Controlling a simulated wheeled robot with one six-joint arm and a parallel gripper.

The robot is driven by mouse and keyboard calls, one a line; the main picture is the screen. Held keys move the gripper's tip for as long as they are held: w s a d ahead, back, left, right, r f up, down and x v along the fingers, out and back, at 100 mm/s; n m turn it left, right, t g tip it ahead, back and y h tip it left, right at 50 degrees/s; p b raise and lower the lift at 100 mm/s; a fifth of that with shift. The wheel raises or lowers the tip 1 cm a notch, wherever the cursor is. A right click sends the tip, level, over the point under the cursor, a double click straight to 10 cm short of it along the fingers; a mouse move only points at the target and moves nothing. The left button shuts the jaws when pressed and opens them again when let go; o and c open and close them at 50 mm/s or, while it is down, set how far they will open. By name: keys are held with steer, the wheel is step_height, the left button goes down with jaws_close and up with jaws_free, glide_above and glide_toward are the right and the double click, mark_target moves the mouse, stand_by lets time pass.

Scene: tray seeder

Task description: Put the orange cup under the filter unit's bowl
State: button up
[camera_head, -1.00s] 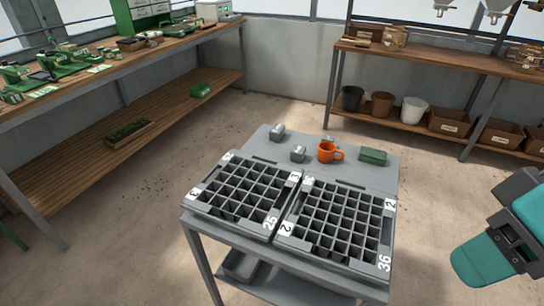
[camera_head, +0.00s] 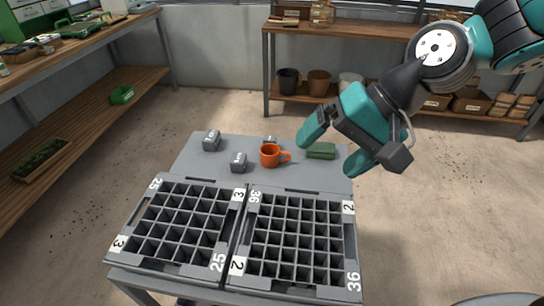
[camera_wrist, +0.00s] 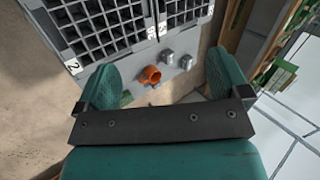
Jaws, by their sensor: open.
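The orange cup (camera_head: 270,155) stands upright on the back part of the grey cart top, its handle pointing right. It also shows in the wrist view (camera_wrist: 150,75), between my two fingers. My gripper (camera_head: 333,150) is open and empty, above and to the right of the cup in the head view, apart from it. In the wrist view my fingers (camera_wrist: 163,82) are spread wide. I cannot make out a filter unit or its bowl in these frames.
Two seed trays (camera_head: 183,226) and (camera_head: 300,237) fill the cart's front. A shelf with pots (camera_head: 289,80) stands behind; a wooden bench (camera_head: 100,38) is at left.

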steer(key=w+f+m+t+y, duration=0.3)
steer(key=w+f+m, duration=0.7)
steer(key=w+m, duration=0.25)
steer(key=m+t+b, duration=0.2)
steer(key=m+t, duration=0.2)
steer(key=m, duration=0.8)
glide_toward(278, 155)
steer(key=shift+t+y, duration=0.3)
steer(key=p+x, duration=0.1)
steer(key=x, duration=0.4)
steer(key=shift+w+a+f+p, duration=0.1)
steer(key=shift+a+f+p, duration=0.1)
steer(key=shift+p, duration=0.2)
steer(key=shift+f+p+x, duration=0.15)
steer(key=shift+p+x, duration=0.1)
steer(key=shift+x, duration=1.15)
steer(key=shift+f+p+x, duration=0.15)
steer(key=shift+p+x, duration=0.05)
steer(key=shift+x, duration=1.25)
steer(key=shift+d, duration=0.15)
steer(key=c, duration=1.1)
steer(key=shift+r, duration=0.1)
